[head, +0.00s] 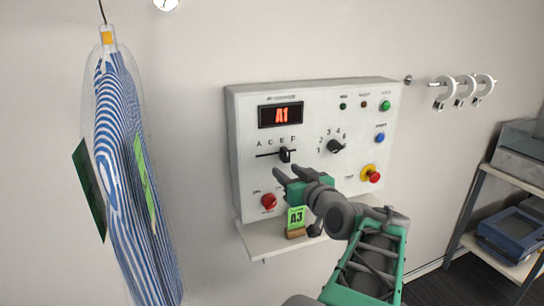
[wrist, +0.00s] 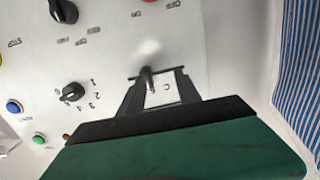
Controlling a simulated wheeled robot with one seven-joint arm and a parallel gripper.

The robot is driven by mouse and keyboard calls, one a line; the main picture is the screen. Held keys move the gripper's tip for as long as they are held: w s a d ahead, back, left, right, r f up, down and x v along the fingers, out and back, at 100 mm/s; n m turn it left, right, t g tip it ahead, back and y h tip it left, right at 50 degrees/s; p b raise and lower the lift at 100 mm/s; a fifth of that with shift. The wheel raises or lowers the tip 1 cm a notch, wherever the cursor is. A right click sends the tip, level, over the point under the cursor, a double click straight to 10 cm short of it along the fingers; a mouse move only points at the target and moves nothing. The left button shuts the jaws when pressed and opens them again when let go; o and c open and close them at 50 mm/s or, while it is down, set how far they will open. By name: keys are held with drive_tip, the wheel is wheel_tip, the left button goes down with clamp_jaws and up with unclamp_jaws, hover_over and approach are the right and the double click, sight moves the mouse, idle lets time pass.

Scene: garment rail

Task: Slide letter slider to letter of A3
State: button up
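The letter slider's black knob (head: 285,155) sits on a horizontal slot under the letters, towards their right end. The display (head: 281,115) on the white panel (head: 243,178) reads A1 in red. A green card (head: 296,217) marked A3 stands on the ledge below. My gripper (head: 283,172) is open close to the slider, just below it in the head view. In the wrist view, my gripper (wrist: 158,73) has its fingers apart, with the slider knob (wrist: 148,77) between them, nearer one finger. Whether a finger touches the knob I cannot tell.
A number dial (head: 335,147) is right of the slider. A red knob (head: 269,201) is below, and a red emergency button (head: 374,176) is at right. A striped garment (head: 125,180) hangs at left. Shelves (head: 510,165) stand at far right.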

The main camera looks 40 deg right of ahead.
sight(287, 155)
drive_tip(key=shift+t+h, duration=0.4)
drive_tip(key=shift+t, duration=0.1)
drive_tip(key=w+d, duration=0.1)
drive_tip(key=w+d+r+p, duration=0.1)
drive_tip(key=w+d, duration=0.1)
drive_tip(key=w+d+r+p, duration=0.1)
drive_tip(key=w, duration=0.1)
drive_tip(key=shift+w+d, duration=0.1)
drive_tip(key=shift+d, duration=0.05)
drive_tip(key=shift+w+d+f, duration=0.1)
drive_tip(key=shift+w+d, duration=0.1)
drive_tip(key=shift+w, duration=0.35)
drive_tip(key=shift+c, duration=0.3)
clamp_jaws()
